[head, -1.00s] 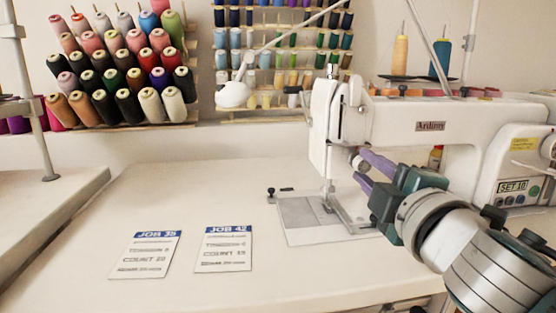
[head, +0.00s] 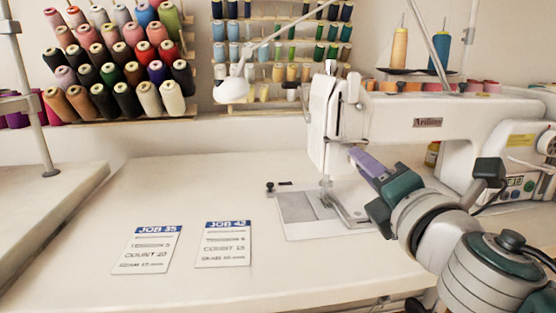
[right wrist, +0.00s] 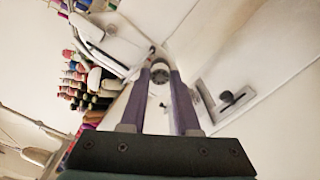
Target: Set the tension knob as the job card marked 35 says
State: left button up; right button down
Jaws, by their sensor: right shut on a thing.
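The tension knob (right wrist: 160,72) is a small round pale knob on the sewing machine head (head: 325,125). In the right wrist view, my right gripper (right wrist: 161,76) has its two purple fingers on either side of the knob, shut on it. In the head view, my right gripper (head: 354,153) reaches the machine's front from the right, and its finger hides the knob. The card marked JOB 35 (head: 147,250) lies flat on the table at the left. Its second line seems to end in 5, and another reads COUNT 20. My left gripper is not in view.
A second card, JOB 42 (head: 223,245), lies to the right of the first. The white table (head: 90,250) is clear around the cards. A lamp (head: 232,90) hangs at the back, and thread racks (head: 118,70) line the wall. The machine's control box (head: 515,160) stands at the right.

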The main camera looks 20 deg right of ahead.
jog(key=shift+n, duration=0.3)
jog(key=c, duration=0.6)
grip_release()
jog(key=shift+c, duration=0.2)
jog(key=b+v, duration=0.1)
jog(key=v, duration=0.9)
jog(key=shift+d+r, duration=0.1)
jog(key=shift+d, duration=0.05)
